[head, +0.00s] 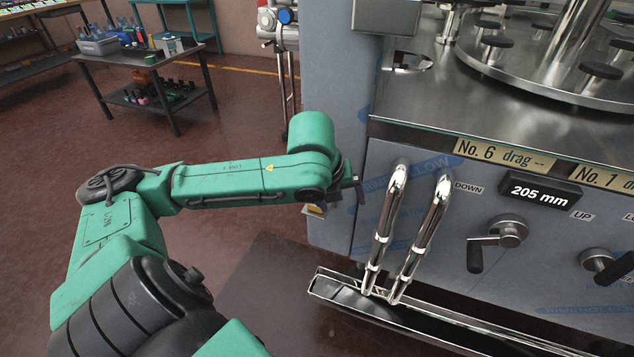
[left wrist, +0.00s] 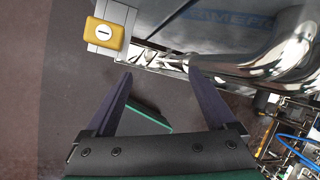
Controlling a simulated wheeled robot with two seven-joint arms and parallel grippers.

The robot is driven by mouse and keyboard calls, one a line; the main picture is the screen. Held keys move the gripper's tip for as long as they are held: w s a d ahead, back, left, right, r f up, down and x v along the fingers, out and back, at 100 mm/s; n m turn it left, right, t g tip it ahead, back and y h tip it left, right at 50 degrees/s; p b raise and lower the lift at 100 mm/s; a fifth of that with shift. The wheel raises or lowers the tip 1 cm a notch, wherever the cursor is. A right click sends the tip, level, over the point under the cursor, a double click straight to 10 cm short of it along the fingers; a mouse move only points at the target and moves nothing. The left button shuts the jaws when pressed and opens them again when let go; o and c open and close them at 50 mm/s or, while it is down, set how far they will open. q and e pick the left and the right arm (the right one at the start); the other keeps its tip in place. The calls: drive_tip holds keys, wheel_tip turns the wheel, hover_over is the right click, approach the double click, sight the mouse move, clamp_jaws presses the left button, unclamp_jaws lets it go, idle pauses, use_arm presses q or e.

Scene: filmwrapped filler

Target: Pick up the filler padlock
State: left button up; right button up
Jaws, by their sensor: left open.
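The filler padlock (left wrist: 104,34) shows in the left wrist view as a yellow block with a white round face and a dark slot. It is against a grey metal part at the upper left, beyond and left of my fingertips. In the head view a small yellow patch of it (head: 315,210) shows just below my left wrist, mostly hidden. In the head view the left gripper (head: 357,188) is close to the machine's front left corner. My right gripper is not in view.
Two shiny bent pipes (head: 410,230) stand right of the gripper, above a metal drip tray (head: 450,327). The grey filler cabinet (head: 335,150) fills the right side, with crank handles (head: 500,235). A dark table (head: 140,58) stands far left; the floor between is clear.

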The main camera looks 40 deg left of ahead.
use_arm(q)
drive_tip(key=s+a+r+m+y, duration=0.2)
drive_tip(key=a+r+m, duration=0.3)
drive_tip(key=a+r, duration=0.15)
drive_tip(key=shift+g, duration=0.3)
drive_tip(key=b+x, duration=0.2)
drive_tip(key=x, duration=0.5)
drive_tip(key=shift+s+d+f, duration=0.1)
drive_tip(key=shift+d+f, duration=0.05)
drive_tip(key=shift+f, duration=0.05)
drive_tip(key=b+x, duration=0.2)
drive_tip(key=x, duration=0.4)
drive_tip(key=shift+f, duration=0.25)
drive_tip(key=shift+a+f, duration=0.2)
drive_tip(key=shift+r, duration=0.1)
drive_tip(key=shift+c, duration=0.3)
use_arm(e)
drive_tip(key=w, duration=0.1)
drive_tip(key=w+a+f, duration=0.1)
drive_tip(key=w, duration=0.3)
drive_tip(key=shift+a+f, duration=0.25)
use_arm(q)
clamp_jaws()
